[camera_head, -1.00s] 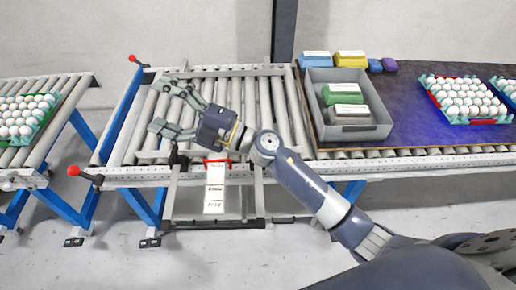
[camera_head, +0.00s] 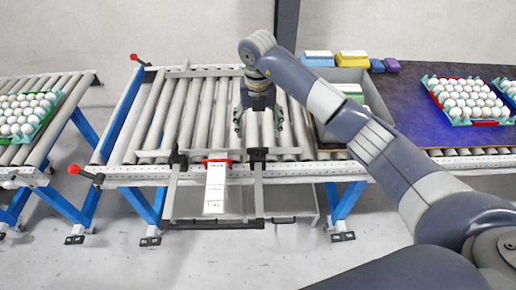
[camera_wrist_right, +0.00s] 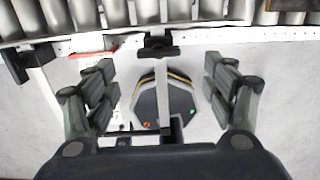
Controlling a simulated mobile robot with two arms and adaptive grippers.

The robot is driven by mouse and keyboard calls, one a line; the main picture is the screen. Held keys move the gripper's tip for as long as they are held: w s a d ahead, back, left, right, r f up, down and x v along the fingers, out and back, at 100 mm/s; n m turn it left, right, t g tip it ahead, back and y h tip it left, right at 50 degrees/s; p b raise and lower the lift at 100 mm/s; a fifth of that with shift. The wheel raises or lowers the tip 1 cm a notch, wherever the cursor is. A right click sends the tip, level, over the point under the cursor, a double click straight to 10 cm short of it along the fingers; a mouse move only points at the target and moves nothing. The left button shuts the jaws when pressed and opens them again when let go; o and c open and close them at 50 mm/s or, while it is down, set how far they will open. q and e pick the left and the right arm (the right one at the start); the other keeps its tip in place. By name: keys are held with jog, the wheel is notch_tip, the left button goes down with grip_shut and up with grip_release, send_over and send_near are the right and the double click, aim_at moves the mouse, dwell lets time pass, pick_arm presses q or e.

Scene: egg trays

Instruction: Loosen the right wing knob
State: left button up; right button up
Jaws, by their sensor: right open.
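The right wing knob (camera_head: 257,154) is a black knob on the near rail of the roller conveyor, at the top of a thin metal bar. It also shows in the right wrist view (camera_wrist_right: 160,46), centred a little beyond my fingertips. The left wing knob (camera_head: 178,159) is a similar black piece, left of a red-topped white label. My right gripper (camera_head: 258,121) points down over the rollers, just behind the right knob in the head view. It is open and empty, with its fingers (camera_wrist_right: 160,70) spread to either side of the knob's line. My left gripper is out of view.
The white label (camera_head: 214,188) hangs between the two bars. A grey crate (camera_head: 372,76), partly hidden by my right arm, stands on the right. Egg trays stand at far left and far right (camera_head: 482,123). Red-tipped levers (camera_head: 74,169) are on the conveyor's left side.

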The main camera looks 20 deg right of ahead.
aim_at(258, 148)
notch_tip(258, 148, down, 10)
jog(key=shift+a+f+p, duration=0.1)
jog(key=shift+p, duration=0.95)
jog(key=c, duration=1.1)
